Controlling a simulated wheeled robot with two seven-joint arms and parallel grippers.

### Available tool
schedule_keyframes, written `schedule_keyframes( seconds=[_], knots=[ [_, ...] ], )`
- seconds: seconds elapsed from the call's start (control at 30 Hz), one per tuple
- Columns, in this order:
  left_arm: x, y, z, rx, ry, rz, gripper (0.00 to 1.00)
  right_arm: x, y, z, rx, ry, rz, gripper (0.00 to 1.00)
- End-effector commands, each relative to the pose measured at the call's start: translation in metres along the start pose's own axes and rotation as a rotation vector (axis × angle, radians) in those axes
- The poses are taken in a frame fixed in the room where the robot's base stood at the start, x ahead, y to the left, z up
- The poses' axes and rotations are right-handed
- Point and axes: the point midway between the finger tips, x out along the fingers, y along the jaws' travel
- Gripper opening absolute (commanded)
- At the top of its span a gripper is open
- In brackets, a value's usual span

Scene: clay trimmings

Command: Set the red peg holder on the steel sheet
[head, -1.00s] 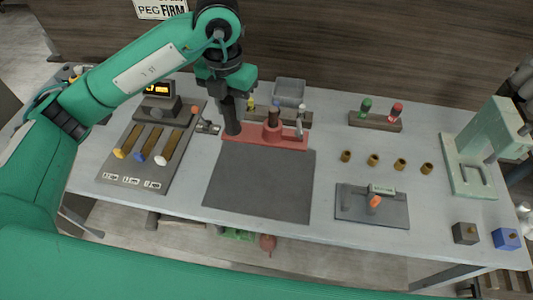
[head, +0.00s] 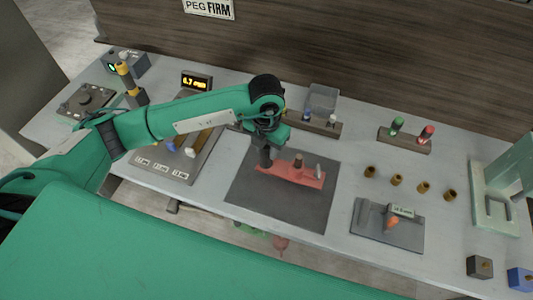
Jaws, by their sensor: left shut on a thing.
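The red peg holder (head: 305,178) is a flat red bar with a brown-topped post and a pale upright peg on it. It lies over the upper part of the dark grey steel sheet (head: 285,208). My left gripper (head: 266,163) is shut on its left end from above. I cannot tell whether the holder touches the sheet or hangs just above it. My right gripper does not show in the head view.
Behind the sheet stand a wooden rack (head: 322,125) and a grey bin (head: 323,98). Several brass bushings (head: 396,180) and a grey plate with an orange-handled tool (head: 388,225) lie to the right. A tool board (head: 165,165) is on the left.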

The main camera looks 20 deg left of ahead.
Motion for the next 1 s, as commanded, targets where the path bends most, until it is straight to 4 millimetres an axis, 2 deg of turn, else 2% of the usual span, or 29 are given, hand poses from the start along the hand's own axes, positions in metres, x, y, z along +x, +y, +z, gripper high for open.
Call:
schedule_keyframes(
  seconds=[0.17, 0.4, 0.8, 0.83, 0.9, 1.0],
  knots=[
    [0.009, 0.0, 0.0, 0.001, -0.001, -0.001, 0.0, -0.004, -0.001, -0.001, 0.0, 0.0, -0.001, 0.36],
    [0.042, 0.0, 0.0, 0.0, 0.0, -0.001, 0.0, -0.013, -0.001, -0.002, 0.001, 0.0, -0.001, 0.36],
    [0.05, 0.0, 0.001, 0.001, -0.003, -0.001, 0.0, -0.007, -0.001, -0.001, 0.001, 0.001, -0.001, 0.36],
    [0.049, 0.0, 0.0, 0.001, -0.001, 0.0, 0.36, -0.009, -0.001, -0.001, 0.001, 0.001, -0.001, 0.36],
    [0.048, 0.0, 0.0, 0.001, -0.001, 0.0, 0.5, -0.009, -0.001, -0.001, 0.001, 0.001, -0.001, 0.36],
    [0.048, 0.0, 0.0, 0.001, -0.001, 0.0, 0.52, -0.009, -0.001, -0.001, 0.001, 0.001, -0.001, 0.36]
  ],
)
